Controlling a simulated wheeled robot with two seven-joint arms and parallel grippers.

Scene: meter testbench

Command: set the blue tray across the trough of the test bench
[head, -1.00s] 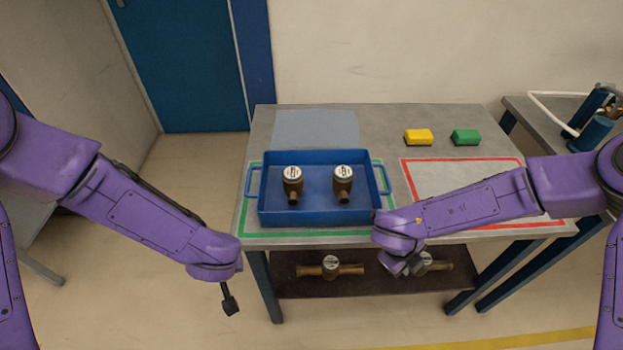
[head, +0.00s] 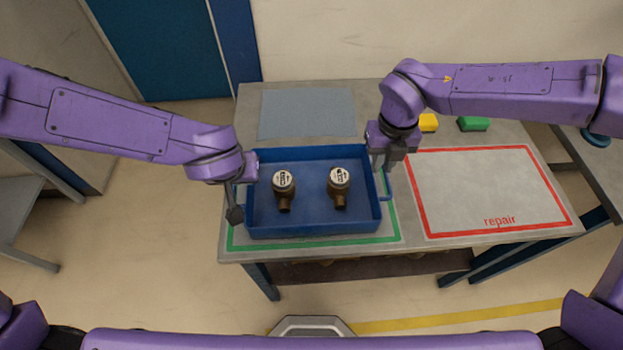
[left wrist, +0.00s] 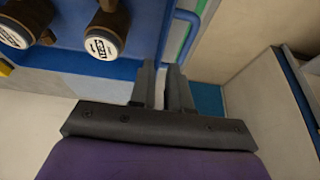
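The blue tray (head: 312,229) lies flat inside the green outline on the table, with two brass meters in it, a left one (head: 284,190) and a right one (head: 339,187). My right gripper (head: 382,168) points down at the tray's right handle (head: 388,188), fingers apart. No trough shows.
A red-outlined repair area (head: 485,190) to the right is empty. A yellow block (head: 428,122) and a green block (head: 473,124) lie behind it, near my right arm. A grey-blue patch (head: 307,112) behind the tray is clear. Another table (head: 590,160) stands at the right.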

